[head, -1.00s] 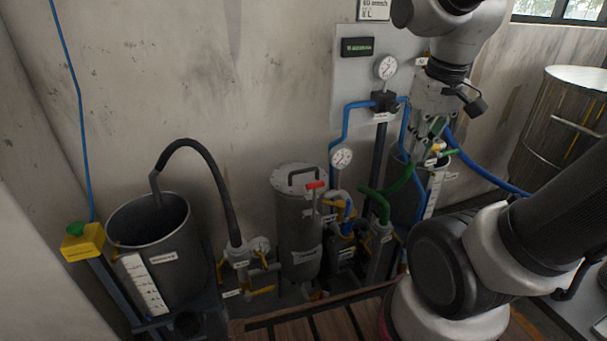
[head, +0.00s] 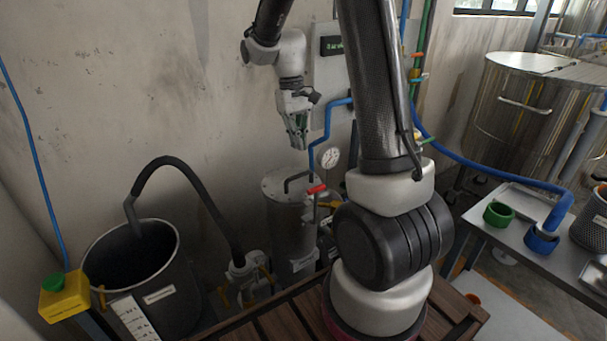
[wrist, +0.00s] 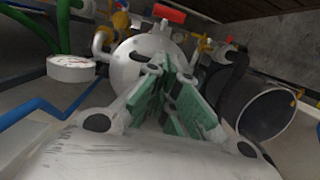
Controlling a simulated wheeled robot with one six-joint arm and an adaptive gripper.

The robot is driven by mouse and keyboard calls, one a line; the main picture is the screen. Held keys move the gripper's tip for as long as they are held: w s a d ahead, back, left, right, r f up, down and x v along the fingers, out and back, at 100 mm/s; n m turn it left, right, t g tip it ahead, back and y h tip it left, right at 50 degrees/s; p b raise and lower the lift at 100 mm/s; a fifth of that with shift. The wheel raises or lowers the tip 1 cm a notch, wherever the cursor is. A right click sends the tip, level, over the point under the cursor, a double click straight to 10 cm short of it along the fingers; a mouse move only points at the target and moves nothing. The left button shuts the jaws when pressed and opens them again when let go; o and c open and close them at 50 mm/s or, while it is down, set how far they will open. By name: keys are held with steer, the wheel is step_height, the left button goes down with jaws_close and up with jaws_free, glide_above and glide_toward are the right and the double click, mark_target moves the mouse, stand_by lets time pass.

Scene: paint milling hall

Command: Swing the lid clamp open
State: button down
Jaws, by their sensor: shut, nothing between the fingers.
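The lid clamp shows as a red grip (head: 317,189) on a thin upright rod at the right front edge of the grey canister (head: 294,235). In the wrist view the red grip (wrist: 169,14) lies at the top, beyond my fingertips. The round canister lid (head: 278,183) is on the canister, with a dark bent handle on top. My gripper (head: 302,147) is shut and empty, pointing down above the lid and apart from the clamp. In the wrist view its green-padded fingers (wrist: 172,66) cover part of the lid (wrist: 122,68).
A pressure gauge (head: 330,157) and blue pipe (head: 328,120) stand close right of the canister. An open bucket (head: 175,285) with a black hose (head: 185,165) is at left. A side table (head: 500,230) holds green and blue rings. The wall is behind.

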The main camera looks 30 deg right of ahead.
steer(key=s+f, duration=0.1)
steer(key=f, duration=0.1)
steer(key=s+f, duration=0.1)
steer(key=f, duration=0.2)
steer(key=s+f, duration=0.2)
steer(key=f, duration=0.1)
steer(key=shift+d, duration=0.1)
steer(key=shift+s+f, duration=0.3)
steer(key=shift+s, duration=0.05)
steer(key=shift+s, duration=0.1)
